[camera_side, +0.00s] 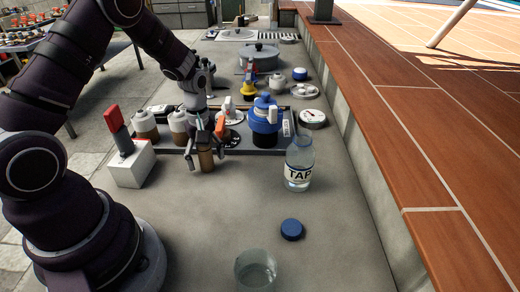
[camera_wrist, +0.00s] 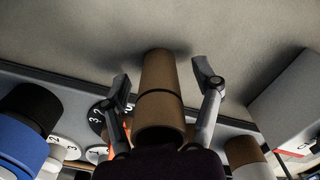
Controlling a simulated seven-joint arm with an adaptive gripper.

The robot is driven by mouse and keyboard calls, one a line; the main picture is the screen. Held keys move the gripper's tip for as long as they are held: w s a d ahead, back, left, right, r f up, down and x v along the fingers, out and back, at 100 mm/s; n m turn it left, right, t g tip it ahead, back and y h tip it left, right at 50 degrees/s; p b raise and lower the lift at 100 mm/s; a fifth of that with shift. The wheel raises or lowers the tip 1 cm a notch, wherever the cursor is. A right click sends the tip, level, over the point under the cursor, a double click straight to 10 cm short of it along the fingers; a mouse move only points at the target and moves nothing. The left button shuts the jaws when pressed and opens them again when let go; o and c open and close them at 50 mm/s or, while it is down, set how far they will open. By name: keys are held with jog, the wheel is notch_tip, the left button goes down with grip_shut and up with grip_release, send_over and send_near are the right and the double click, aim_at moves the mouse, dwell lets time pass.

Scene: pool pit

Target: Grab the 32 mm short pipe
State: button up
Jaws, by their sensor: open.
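A brown cylindrical piece that looks like the short pipe (camera_wrist: 158,68) has a dark band around it and a hollow-looking near end. It also shows in the side view (camera_side: 206,160), at the front edge of the tray. My gripper (camera_side: 206,164) points down over it, with one finger on each side. In the wrist view, my gripper (camera_wrist: 162,80) is open, with a visible gap between each fingertip and the pipe. The pipe's size cannot be read.
A dark tray (camera_side: 172,150) holds brown-and-white bottles and a blue-topped container (camera_side: 265,112). A white block with a red handle (camera_side: 131,165) stands left. A TAP bottle (camera_side: 299,166), blue cap (camera_side: 292,229) and glass (camera_side: 256,271) stand right and front.

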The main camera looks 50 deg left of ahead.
grip_shut()
dwell(0.3)
jog(key=shift+r, duration=0.1)
